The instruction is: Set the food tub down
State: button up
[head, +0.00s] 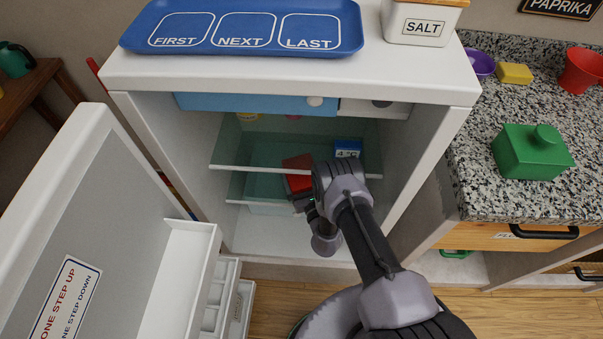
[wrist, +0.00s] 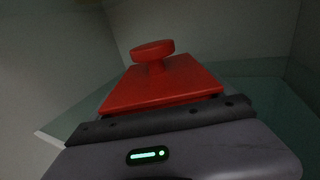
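The food tub is a red tub with a flat lid and a round knob. In the head view it (head: 297,180) is inside the open fridge, at the end of my arm and partly hidden by it. In the wrist view its red lid (wrist: 165,84) is right in front of my gripper (wrist: 165,118), close against the dark bar. My gripper also shows in the head view (head: 305,200), reaching in at shelf height. The fingertips and the tub's lower part are hidden, so I cannot tell the grip or whether the tub touches the shelf.
Glass shelves (head: 230,168) cross the fridge. A blue "4 °C" box (head: 347,148) stands right of the tub. The open fridge door (head: 85,215) is at the left. A blue tray (head: 245,26) and salt box (head: 422,22) stand on top. A green tub (head: 530,152) is on the counter.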

aim_at(307, 189)
jog(key=shift+o, duration=0.3)
jog(key=shift+r, duration=0.1)
jog(key=shift+s+d+r+p, duration=0.1)
jog(key=shift+s+r+p, duration=0.05)
jog(key=shift+s+p, duration=0.15)
jog(key=p+v, duration=0.6)
jog(key=v, duration=0.4)
jog(key=shift+s+r, duration=0.15)
jog(key=shift+s+d, duration=0.2)
jog(key=shift+s, duration=0.3)
jog(key=shift+f, duration=0.25)
